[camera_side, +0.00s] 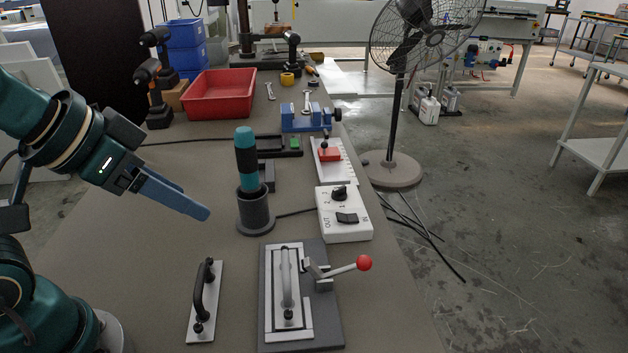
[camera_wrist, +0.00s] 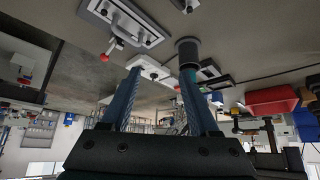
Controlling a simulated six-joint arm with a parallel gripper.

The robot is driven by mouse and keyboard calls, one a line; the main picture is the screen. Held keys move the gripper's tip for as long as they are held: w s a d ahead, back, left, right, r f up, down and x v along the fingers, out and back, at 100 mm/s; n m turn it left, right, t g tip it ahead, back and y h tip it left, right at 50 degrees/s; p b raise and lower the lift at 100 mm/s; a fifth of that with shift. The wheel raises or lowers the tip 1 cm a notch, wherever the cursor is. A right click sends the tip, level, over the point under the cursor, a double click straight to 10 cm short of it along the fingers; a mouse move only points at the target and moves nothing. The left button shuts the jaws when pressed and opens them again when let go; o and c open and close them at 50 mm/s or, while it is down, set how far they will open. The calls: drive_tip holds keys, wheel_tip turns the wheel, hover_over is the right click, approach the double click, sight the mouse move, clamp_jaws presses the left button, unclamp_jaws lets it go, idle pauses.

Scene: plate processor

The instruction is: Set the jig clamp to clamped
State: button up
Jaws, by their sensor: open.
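The jig (camera_side: 330,325) is a dark base at the front of the bench, holding a light frame and a plate with an upright handle (camera_side: 287,280). The jig clamp (camera_side: 318,270) sits on its right side. Its lever ends in a red ball (camera_side: 364,262) and points right, away from the plate. In the wrist view the jig (camera_wrist: 155,38) is at the top, with the red ball (camera_wrist: 104,57) beside it. My gripper (camera_side: 203,211) is above the bench, left of and well apart from the clamp. In the wrist view its fingers (camera_wrist: 162,70) are spread and empty.
A second plate with a black handle (camera_side: 205,300) lies left of the jig. A teal-handled tool (camera_side: 246,160) stands in a dark holder (camera_side: 255,213) behind the jig. A white switch box (camera_side: 345,232) stands behind the clamp. A red tray (camera_side: 220,95) is further back.

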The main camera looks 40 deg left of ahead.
drive_tip(key=w+d+r, duration=0.1)
drive_tip(key=w+r, duration=0.1)
drive_tip(key=w, duration=0.2)
drive_tip(key=m+g+h, duration=0.1)
drive_tip(key=m+g, duration=0.1)
drive_tip(key=m, duration=0.3)
hover_over(363, 259)
drive_tip(key=a, duration=0.4)
wheel_tip(363, 259, down, 6)
drive_tip(key=shift+m+g, duration=0.3)
drive_tip(key=shift+g, duration=0.1)
drive_tip(key=d+f, duration=0.1)
drive_tip(key=f, duration=0.1)
drive_tip(key=s+d+f, duration=0.1)
drive_tip(key=f, duration=0.1)
drive_tip(key=d+f, duration=0.1)
drive_tip(key=f, duration=0.1)
drive_tip(key=shift+s+d+f, duration=0.1)
drive_tip(key=shift+s+d, duration=0.05)
drive_tip(key=shift+s, duration=0.25)
drive_tip(key=shift+x, duration=2.4)
drive_tip(key=shift+d, duration=0.1)
